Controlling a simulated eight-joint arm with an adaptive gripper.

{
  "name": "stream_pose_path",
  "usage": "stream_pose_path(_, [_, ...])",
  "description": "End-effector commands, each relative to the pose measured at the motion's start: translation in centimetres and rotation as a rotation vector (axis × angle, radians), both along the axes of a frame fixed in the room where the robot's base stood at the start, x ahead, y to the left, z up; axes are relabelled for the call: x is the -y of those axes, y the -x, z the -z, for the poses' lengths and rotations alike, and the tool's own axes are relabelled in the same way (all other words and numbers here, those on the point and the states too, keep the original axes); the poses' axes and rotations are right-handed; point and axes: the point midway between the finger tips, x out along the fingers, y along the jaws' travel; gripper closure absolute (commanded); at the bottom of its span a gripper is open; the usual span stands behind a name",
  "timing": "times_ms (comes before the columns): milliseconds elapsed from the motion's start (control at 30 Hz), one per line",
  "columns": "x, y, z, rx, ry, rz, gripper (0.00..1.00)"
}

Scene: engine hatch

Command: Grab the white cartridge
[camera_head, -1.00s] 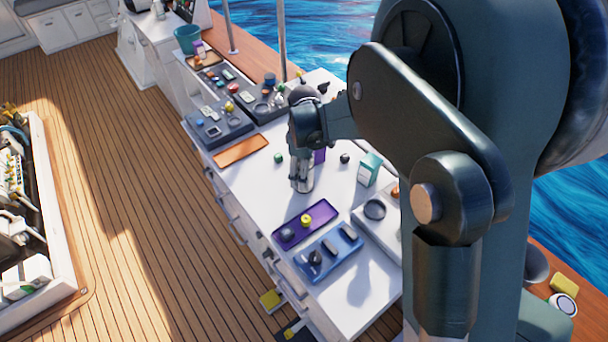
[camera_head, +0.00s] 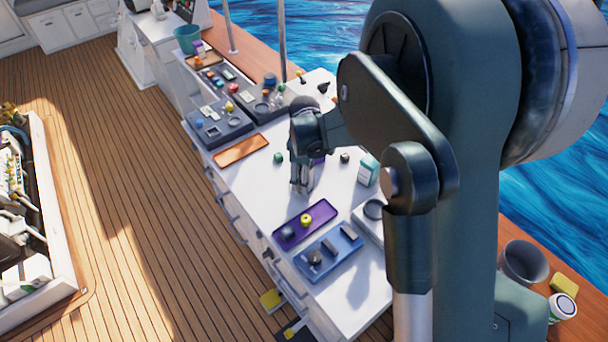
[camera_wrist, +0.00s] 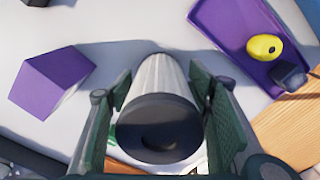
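The white cartridge, a pale ribbed cylinder with a dark round cap, stands on the white worktop. In the wrist view the cartridge (camera_wrist: 160,125) is between my fingers, its cap toward the camera. My gripper (camera_wrist: 163,95) is open around it, one finger on each side, with narrow gaps seeming to remain. In the head view my gripper (camera_head: 302,184) points down at the middle of the worktop and mostly hides the cartridge.
A purple block (camera_wrist: 50,85) lies close by on one side. A purple tray (camera_wrist: 225,30) holds a yellow piece (camera_wrist: 265,47) and a dark one. A blue tray (camera_head: 335,262), a teal-and-white box (camera_head: 368,170) and an orange tray (camera_head: 241,150) surround the gripper.

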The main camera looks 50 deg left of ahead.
Motion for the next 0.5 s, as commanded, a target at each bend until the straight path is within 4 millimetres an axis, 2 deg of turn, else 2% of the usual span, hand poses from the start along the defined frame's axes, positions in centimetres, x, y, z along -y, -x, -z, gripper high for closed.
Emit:
stream_pose_path(33, [0.00,0.00,0.00,0.000,0.000,0.000,0.58])
stream_pose_path(167, [0.00,0.00,0.00,0.000,0.000,0.000,0.73])
stream_pose_path(500, [0.00,0.00,-0.14,0.000,0.000,0.000,0.73])
